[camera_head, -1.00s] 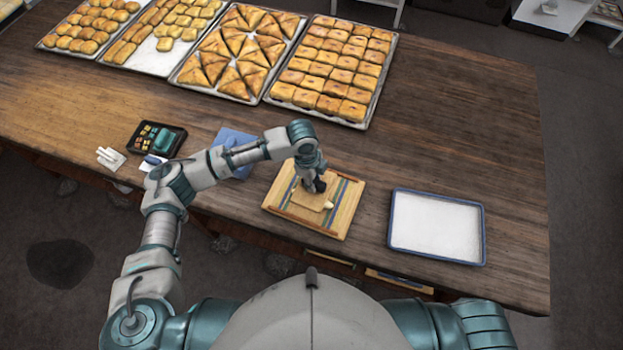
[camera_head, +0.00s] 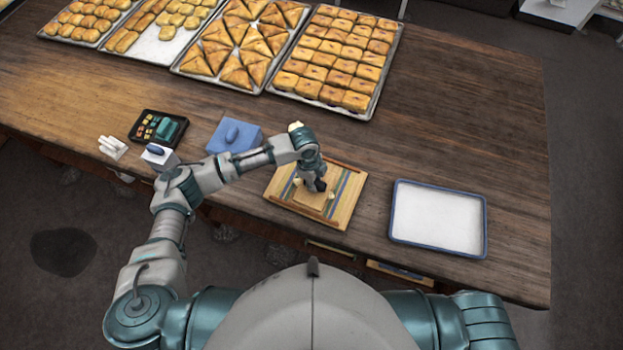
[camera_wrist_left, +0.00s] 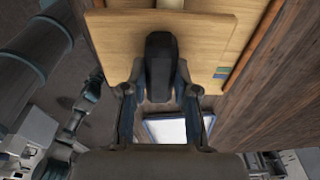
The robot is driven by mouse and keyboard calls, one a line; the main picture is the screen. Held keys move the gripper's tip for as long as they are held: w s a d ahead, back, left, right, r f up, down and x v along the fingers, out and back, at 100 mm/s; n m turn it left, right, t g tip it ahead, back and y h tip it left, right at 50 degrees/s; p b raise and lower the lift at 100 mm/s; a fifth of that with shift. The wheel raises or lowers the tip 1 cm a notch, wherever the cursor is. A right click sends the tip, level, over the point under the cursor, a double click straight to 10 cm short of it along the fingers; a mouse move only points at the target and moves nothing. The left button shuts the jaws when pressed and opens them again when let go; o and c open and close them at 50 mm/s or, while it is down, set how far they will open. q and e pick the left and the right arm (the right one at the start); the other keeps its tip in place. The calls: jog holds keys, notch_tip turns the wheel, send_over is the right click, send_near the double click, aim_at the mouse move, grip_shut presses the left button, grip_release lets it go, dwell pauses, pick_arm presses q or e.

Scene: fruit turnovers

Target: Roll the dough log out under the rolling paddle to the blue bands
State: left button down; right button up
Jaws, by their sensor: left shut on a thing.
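The wooden rolling paddle (camera_head: 309,199) lies over the work board (camera_head: 343,213), which has blue bands (camera_head: 346,193) and raised reddish strips along two edges. My left gripper (camera_head: 316,185) is shut on the paddle's dark handle. In the left wrist view the handle (camera_wrist_left: 160,62) stands between the fingers, above the flat wooden plate (camera_wrist_left: 110,45). A pale end of the dough log (camera_head: 331,196) shows at the paddle's right side, and a small pale bit shows at its left. The rest of the dough is hidden under the paddle and gripper. My right gripper is out of view.
A blue-rimmed white tray (camera_head: 393,236) lies right of the board. Left are a blue block (camera_head: 221,138), a white block with a blue handle (camera_head: 160,161) and a black case (camera_head: 145,122). Trays of pastries (camera_head: 369,108) line the back. Bare table lies at right.

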pick_arm(q)
jog(key=shift+d, duration=0.1)
jog(key=shift+a, duration=0.5)
jog(key=shift+a+f, duration=0.2)
jog(key=shift+a, duration=0.25)
jog(key=shift+d+f, duration=0.2)
jog(key=shift+d, duration=0.15)
jog(key=shift+d+f, duration=0.25)
jog(key=shift+d, duration=0.25)
jog(key=shift+a+b, duration=0.1)
jog(key=shift+b, duration=0.2)
jog(key=shift+a+f, duration=0.1)
jog(key=shift+a, duration=0.05)
jog(key=shift+w+a, duration=0.2)
jog(key=shift+a, duration=0.1)
jog(key=shift+w+a, duration=0.1)
jog(key=shift+w, duration=0.2)
jog(key=shift+w+d+b, duration=0.6)
jog(key=shift+w+d, duration=0.35)
jog(key=shift+w, duration=0.05)
jog(key=shift+w+d, duration=0.1)
jog(key=shift+d, duration=0.05)
jog(key=shift+a, duration=0.2)
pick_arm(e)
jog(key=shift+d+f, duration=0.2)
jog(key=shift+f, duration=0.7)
